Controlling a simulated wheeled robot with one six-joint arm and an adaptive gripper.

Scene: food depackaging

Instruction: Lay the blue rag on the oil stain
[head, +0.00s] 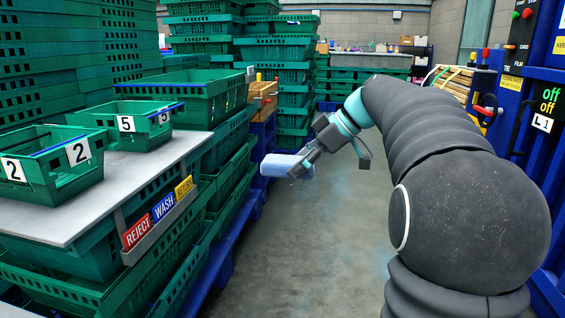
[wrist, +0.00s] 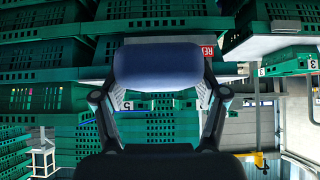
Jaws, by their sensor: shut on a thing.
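My gripper (head: 303,162) is shut on the blue rag (head: 280,166), a pale blue, rolled or folded bundle in the head view. It is held in the air over the aisle, left of my arm's end. In the wrist view the rag (wrist: 158,64) looks dark blue and spans between the two fingers of my gripper (wrist: 158,92). I cannot make out a clear oil stain on the grey floor (head: 300,230); part of the floor is behind my arm.
A grey-topped bench (head: 140,178) with numbered green crates (head: 55,180) stands at the left, with REJECT and WASH labels on its edge. Tall green crate stacks line the left and back. Blue machinery (head: 535,100) stands at the right. The aisle floor between is clear.

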